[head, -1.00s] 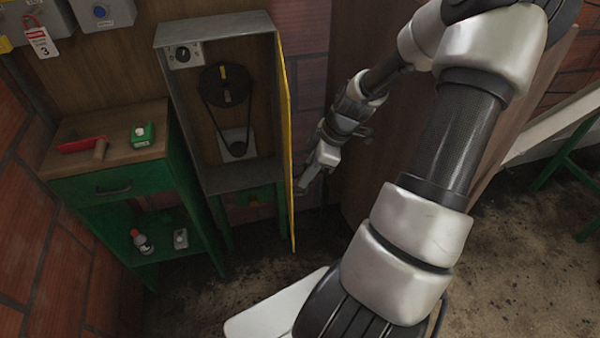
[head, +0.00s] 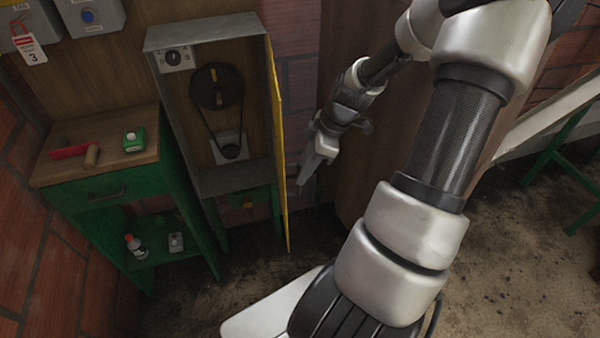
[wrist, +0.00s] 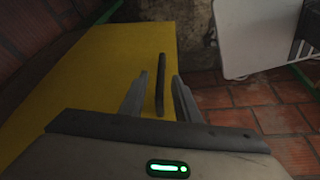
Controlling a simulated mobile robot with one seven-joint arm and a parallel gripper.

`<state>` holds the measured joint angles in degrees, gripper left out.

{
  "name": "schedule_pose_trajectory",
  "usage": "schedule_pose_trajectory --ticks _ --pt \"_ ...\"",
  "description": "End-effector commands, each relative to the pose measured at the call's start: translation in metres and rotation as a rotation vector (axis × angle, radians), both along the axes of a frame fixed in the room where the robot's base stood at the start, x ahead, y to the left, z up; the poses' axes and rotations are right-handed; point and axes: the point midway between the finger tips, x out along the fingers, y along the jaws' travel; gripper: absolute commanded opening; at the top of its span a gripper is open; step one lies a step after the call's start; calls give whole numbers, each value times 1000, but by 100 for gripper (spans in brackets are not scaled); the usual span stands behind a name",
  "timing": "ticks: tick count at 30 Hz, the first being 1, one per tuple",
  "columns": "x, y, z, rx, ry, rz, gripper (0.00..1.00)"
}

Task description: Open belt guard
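The belt guard is a yellow door (head: 279,140) on the right side of a grey box. It stands swung open, seen nearly edge-on in the head view. In the wrist view its yellow face (wrist: 75,85) fills the left and middle, with a dark bar handle (wrist: 160,85) on it. My gripper (head: 305,172) is to the right of the door in the head view. In the wrist view my gripper (wrist: 160,98) is open, one finger each side of the handle, with gaps showing. Whether a finger touches the handle cannot be told.
The open grey box (head: 207,32) shows a belt on two pulleys (head: 216,88). A green bench (head: 85,175) stands left of it, holding a red-and-wood tool (head: 80,152) and a green item (head: 134,139). Brick walls and a wooden panel (head: 345,40) close in the corner.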

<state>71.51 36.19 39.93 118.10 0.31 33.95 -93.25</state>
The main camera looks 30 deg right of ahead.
Motion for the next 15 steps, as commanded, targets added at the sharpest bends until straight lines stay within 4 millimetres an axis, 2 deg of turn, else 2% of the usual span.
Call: schedule_pose_trajectory --ticks 1,6,15 --pt "-2 -4 11 -2 -2 -4 29" --pt "-7 -12 32 -3 -2 -2 29" --pt "-9 -14 40 1 -1 -1 29"
